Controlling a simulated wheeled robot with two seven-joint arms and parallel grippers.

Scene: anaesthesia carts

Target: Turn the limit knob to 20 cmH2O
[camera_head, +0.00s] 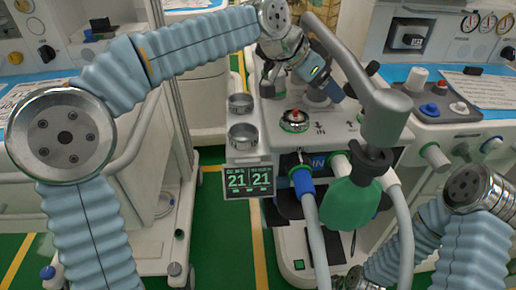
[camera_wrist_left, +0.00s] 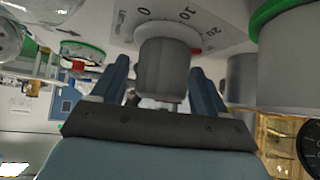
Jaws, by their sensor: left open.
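The limit knob (camera_wrist_left: 165,65) is a grey ribbed cylinder on a white plate printed with a scale (camera_wrist_left: 190,22) reading 0, 10 and 20. A small red mark shows at the right of its base, near the 20 side; the exact setting cannot be read. My left gripper (camera_wrist_left: 160,72) is open, with one blue finger on each side of the knob. Gaps seem to show between the fingers and the knob. In the head view my left gripper (camera_head: 330,86) is over the machine top and partly hides the knob there. My right gripper is out of view.
A thick grey arm pipe (camera_head: 385,105) with a green bag (camera_head: 350,205) stands right of my left gripper. A red-topped, green-ringed valve (camera_head: 295,120) and metal cups (camera_head: 242,135) are nearby. A display (camera_head: 248,181) reads 21 and 21. Other carts flank the machine.

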